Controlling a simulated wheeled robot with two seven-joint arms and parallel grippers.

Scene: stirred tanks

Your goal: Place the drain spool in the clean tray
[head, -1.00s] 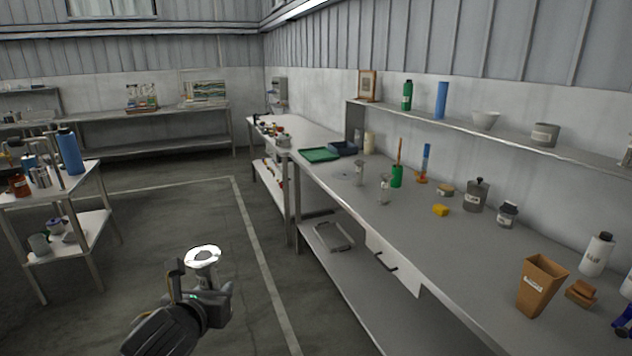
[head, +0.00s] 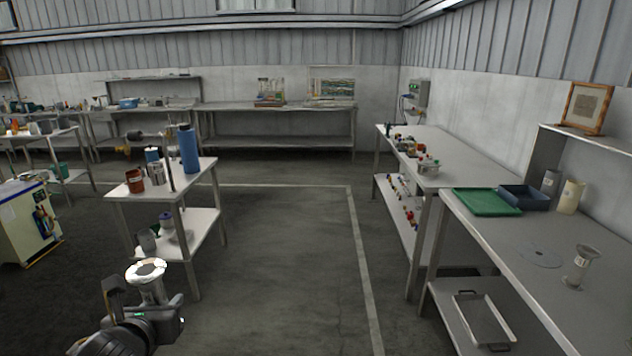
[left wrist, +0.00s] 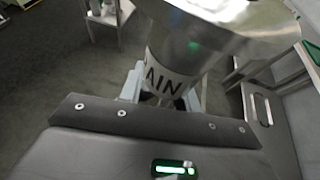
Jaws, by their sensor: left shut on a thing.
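My left gripper (head: 146,300) is shut on the drain spool (head: 147,271), a shiny metal piece with a wide round flange on top. It is held upright above the floor, at the lower left of the head view. In the left wrist view the spool (left wrist: 170,68) fills the top middle, and its label shows the letters "AIN". A green tray (head: 486,202) and a dark blue tray (head: 524,199) sit side by side on the right bench. A metal tray (head: 484,322) lies on that bench's lower shelf. I cannot read which tray is the clean one. My right gripper is out of view.
A similar flanged metal piece (head: 579,268) and a thin grey disc (head: 540,257) are on the right bench (head: 510,240). A small table (head: 200,174) with a blue cylinder (head: 188,149) stands at left. The floor between is clear.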

